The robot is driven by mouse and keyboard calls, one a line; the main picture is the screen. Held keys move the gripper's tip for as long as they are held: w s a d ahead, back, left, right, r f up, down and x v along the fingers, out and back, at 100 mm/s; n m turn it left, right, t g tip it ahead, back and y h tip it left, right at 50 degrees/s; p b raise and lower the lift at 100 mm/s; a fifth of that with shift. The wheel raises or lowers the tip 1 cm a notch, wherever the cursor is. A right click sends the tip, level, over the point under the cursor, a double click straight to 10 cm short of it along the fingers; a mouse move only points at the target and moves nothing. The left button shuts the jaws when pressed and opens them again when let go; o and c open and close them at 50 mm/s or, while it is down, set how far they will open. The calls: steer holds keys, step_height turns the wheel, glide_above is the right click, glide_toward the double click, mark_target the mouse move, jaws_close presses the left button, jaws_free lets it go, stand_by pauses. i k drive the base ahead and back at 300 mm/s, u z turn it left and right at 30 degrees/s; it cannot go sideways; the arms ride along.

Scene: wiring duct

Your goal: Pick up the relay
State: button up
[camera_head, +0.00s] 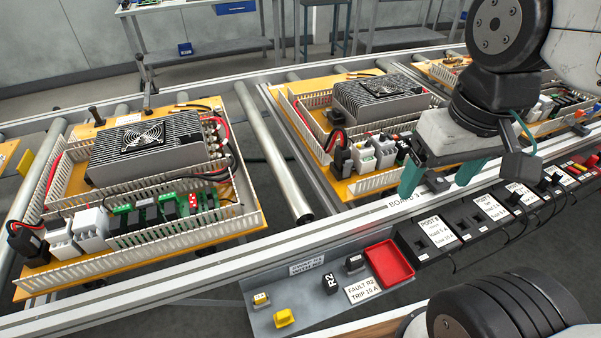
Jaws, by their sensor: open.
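My gripper (436,186) has two teal fingers spread apart, pointing down over the front rail at the right board's near corner. A black block marked R2 (331,283), which looks like a relay, sits on the grey shelf (285,318) at lower centre, well left of and below my gripper. A second black block (354,263) is beside it. Dark relay-like modules (170,208) also stand in a row on the left board. Which one is the task's relay is not clear.
The shelf also holds a red tray (389,264), a "FAULT R2 TRIP 10 A" card (364,289) and yellow pieces (284,318). Black labelled posts (437,232) line the right front edge. Boards with ducts and finned units (160,150) stand on the roller conveyor.

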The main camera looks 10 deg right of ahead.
mark_target(329, 284)
steer(key=u, duration=0.3)
steer(key=k, duration=1)
steer(key=u, duration=0.5)
